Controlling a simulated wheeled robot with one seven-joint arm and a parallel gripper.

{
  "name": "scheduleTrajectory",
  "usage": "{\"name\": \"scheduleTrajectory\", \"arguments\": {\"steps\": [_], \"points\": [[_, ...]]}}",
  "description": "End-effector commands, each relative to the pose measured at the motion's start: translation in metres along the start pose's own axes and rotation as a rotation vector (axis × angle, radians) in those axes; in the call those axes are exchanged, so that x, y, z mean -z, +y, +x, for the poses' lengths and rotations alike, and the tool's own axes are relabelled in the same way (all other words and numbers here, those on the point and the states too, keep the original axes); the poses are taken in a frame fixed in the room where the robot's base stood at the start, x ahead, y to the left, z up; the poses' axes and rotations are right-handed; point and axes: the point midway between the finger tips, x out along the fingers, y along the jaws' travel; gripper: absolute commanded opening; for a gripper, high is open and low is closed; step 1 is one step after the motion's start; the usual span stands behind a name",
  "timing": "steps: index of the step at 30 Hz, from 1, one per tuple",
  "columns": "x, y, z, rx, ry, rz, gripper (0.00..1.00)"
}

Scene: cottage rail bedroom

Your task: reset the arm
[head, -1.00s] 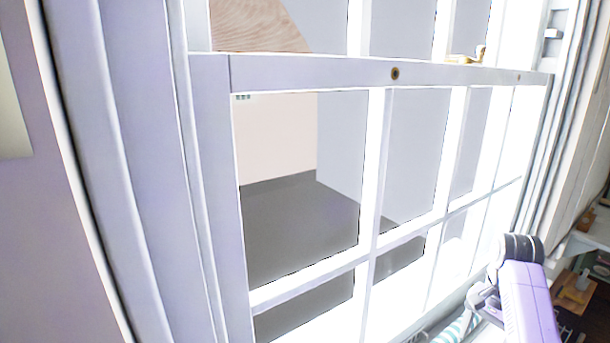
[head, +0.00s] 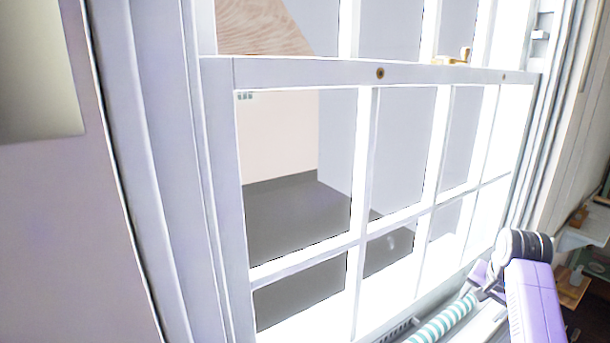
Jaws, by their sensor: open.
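Part of my purple arm, with a black ringed joint, shows at the lower right of the head view, in front of the window's right end. My gripper cannot be made out; the far end of the arm is hidden behind its own links. Nothing held can be seen.
A white sash window (head: 300,73) with many panes fills the middle, close by. A brass catch (head: 455,60) sits on its middle rail. A teal-and-white striped roll (head: 443,322) lies below the glass, near my arm. Shelves (head: 590,228) with small items stand at the far right.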

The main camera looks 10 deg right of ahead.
Motion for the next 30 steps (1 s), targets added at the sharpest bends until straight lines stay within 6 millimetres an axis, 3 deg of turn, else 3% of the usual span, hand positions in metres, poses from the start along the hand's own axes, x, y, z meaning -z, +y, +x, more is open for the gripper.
{"name": "scheduleTrajectory", "arguments": {"steps": [6,11,20,30], "points": [[0.011,-0.017,0.009,0.122,0.221,-0.097,0.67],[-0.013,-0.027,0.019,0.223,0.417,-0.205,0.67],[-0.106,-0.023,0.012,0.371,0.705,-0.383,0.67],[-0.231,0.014,-0.034,0.497,0.92,-0.532,0.67]]}}
